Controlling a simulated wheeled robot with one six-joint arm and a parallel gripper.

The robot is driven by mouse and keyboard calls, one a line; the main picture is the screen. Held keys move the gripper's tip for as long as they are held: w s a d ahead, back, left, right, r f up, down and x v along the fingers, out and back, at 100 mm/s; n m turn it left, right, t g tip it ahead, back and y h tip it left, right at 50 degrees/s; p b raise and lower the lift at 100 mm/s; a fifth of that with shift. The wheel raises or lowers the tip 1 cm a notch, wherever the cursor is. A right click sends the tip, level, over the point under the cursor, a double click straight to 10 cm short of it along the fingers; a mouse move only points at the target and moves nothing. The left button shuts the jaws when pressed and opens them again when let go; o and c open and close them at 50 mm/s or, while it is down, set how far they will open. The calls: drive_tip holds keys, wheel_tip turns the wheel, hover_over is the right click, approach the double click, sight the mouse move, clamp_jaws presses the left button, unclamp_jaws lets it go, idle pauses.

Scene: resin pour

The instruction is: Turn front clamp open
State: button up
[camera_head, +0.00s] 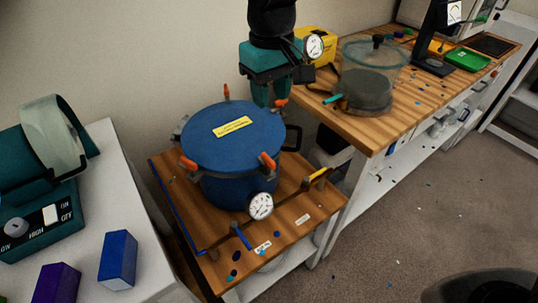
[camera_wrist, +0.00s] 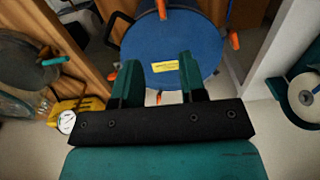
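A blue pressure pot (camera_head: 233,150) with a flat lid stands on a low wooden table; the lid also shows in the wrist view (camera_wrist: 205,45). Orange-tipped clamps sit around its rim: two on the near side, at the left (camera_head: 188,163) and right (camera_head: 268,162), and two on the far side, one (camera_head: 226,91) upright and one (camera_head: 281,103) by my fingers. I cannot tell which is the front clamp. My gripper (camera_head: 272,96) points down above the lid's far right edge. In the wrist view my gripper (camera_wrist: 160,78) is open, its fingers apart with nothing between them.
A pressure gauge (camera_head: 261,206) and yellow-handled valve (camera_head: 317,174) are on the near side. A clear chamber (camera_head: 372,75) stands on the workbench (camera_head: 400,110) at right. A teal machine (camera_head: 40,220) stands at left. The space above the lid's near half is clear.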

sight(269, 157)
drive_tip(key=f, duration=0.6)
drive_tip(key=f+p, duration=0.1)
drive_tip(key=f, duration=0.4)
drive_tip(key=f+p, duration=0.1)
drive_tip(key=f, duration=0.5)
drive_tip(key=shift+w+a+f, duration=0.15)
drive_tip(key=shift+a+f, duration=0.1)
drive_tip(key=shift+f, duration=0.05)
clamp_jaws()
